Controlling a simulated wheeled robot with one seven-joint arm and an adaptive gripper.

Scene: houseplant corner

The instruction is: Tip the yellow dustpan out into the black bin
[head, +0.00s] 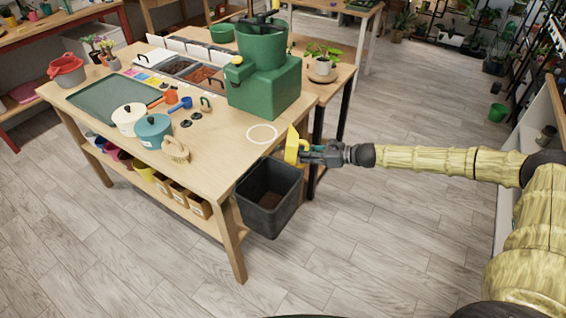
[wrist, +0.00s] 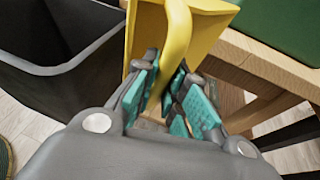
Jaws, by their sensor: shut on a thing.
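The yellow dustpan (head: 292,146) is held up at the right edge of the workbench, above the right rim of the black bin. It looks steeply tilted. In the wrist view the dustpan (wrist: 205,22) shows its handle running down between the teal finger pads. My gripper (head: 309,155) is shut on that handle; it also fills the lower wrist view (wrist: 168,105). The black bin (head: 268,210) stands on the floor against the bench's end, with brown soil-like matter inside. In the wrist view the bin (wrist: 60,62) lies left of the dustpan. The dustpan's inside is mostly hidden.
The wooden workbench (head: 225,140) is close beside the dustpan. A teal pot (head: 154,131), a cream pot (head: 128,118) and a brush (head: 176,150) sit on the bench. The floor right of the bin is clear.

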